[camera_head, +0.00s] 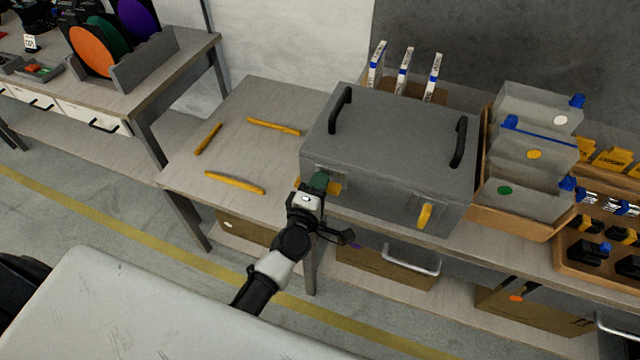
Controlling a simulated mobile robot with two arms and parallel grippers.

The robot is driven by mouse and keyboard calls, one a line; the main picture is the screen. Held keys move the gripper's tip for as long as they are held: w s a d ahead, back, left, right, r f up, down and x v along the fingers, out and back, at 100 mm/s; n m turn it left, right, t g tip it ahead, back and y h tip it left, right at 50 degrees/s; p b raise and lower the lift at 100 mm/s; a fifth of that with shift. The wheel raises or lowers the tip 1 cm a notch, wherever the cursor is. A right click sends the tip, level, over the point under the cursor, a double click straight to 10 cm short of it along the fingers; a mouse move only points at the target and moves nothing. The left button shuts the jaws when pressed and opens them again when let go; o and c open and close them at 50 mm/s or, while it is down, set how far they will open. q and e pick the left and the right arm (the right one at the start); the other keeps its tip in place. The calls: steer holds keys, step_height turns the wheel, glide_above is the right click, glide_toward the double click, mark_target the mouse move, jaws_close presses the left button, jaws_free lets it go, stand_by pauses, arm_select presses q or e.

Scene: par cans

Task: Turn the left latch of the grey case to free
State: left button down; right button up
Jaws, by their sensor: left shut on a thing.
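The grey case (395,135) sits closed on the wooden table, with two black handles on its lid. Its left latch (334,188) is yellow and on the front face, near the left corner. My left gripper (319,184) is shut on the left latch and hides part of it. Yellow shows on both sides of the fingers, so the latch seems to lie roughly level, but its exact angle is hard to tell. The right latch (425,216), also yellow, stands nearly upright on the front face. My right gripper is not in view.
Several yellow sticks (236,182) lie on the table (262,108) left of the case. Grey bins with blue parts (530,150) stand close to its right. White-and-blue boxes (403,72) stand behind it. A shelf with brown boxes (385,265) runs below.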

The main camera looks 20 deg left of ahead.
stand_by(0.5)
arm_select(q)
steer(key=c, duration=1.1)
jaws_free()
steer(key=shift+s+a+b, duration=0.2)
steer(key=shift+s+b, duration=0.75)
steer(key=shift+s, duration=4.45)
